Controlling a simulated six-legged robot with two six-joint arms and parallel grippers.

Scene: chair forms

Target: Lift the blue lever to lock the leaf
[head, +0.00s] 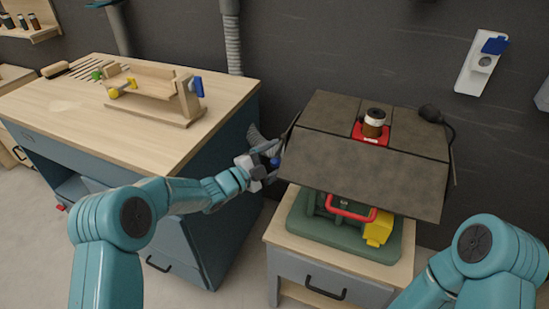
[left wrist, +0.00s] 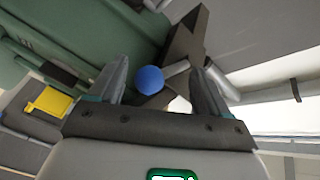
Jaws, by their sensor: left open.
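My left gripper (head: 270,158) is at the leaf's left side. In the left wrist view its open fingers (left wrist: 160,88) stand on either side of the blue ball, with gaps visible. Contact cannot be told. The leaf is the front panel of a hinged dark top. My right gripper is out of view.
Under the leaf is a green machine (head: 300,228) with a red handle (head: 350,212) and a yellow block (head: 379,228), on a small cabinet (head: 290,265). A brown jar (head: 374,122) stands on top. A workbench (head: 60,115) with a wooden fixture (head: 155,110) is at left.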

